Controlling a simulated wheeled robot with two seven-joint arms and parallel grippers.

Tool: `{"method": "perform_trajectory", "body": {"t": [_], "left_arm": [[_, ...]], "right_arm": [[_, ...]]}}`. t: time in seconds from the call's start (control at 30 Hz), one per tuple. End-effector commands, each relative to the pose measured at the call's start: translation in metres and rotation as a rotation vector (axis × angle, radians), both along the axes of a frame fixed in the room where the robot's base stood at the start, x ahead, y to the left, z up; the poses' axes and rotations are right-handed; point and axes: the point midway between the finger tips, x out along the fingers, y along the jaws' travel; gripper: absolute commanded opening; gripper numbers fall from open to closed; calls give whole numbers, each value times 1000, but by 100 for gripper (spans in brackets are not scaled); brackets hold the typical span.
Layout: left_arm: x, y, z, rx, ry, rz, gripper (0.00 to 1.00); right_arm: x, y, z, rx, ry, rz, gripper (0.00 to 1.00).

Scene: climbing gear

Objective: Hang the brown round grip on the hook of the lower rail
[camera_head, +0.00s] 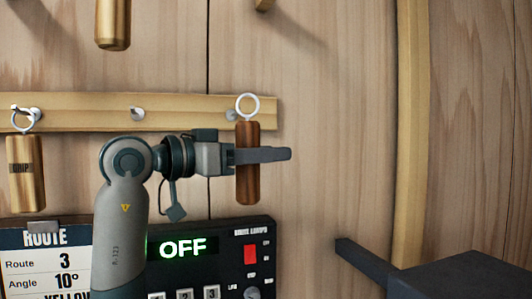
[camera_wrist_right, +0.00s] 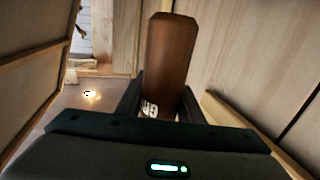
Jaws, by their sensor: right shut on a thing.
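The brown round grip (camera_head: 246,185) is an upright wooden cylinder with a white ring (camera_head: 247,105) on top. My right gripper (camera_head: 262,155) is shut on its upper body. The ring overlaps the right end of the lower rail (camera_head: 180,103). A metal hook (camera_head: 231,115) shows just left of the ring's lower edge; I cannot tell whether the ring is around it. In the right wrist view the brown grip (camera_wrist_right: 170,62) stands between the fingers of the right gripper (camera_wrist_right: 160,100). My left gripper is not in view.
A lighter grip (camera_head: 25,172) hangs at the rail's left end. The middle hook (camera_head: 137,113) is empty. Another wooden grip (camera_head: 113,25) is above. A control box (camera_head: 262,232) reading OFF is below. A dark bar and block (camera_head: 465,275) are at bottom right.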

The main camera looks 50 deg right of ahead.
Motion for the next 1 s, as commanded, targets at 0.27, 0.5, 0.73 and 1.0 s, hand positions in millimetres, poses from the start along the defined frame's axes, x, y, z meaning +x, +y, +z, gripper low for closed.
{"method": "perform_trajectory", "body": {"t": [0.27, 0.5, 0.73, 1.0], "left_arm": [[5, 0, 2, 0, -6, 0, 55], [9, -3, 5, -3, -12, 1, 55], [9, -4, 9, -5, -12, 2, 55], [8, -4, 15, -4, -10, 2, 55]], "right_arm": [[3, -2, 0, -1, 1, 0, 8], [10, -6, 0, 0, 2, -1, 8], [20, -11, -1, 0, 2, -1, 8], [32, -18, -2, -1, 1, 0, 8]]}}
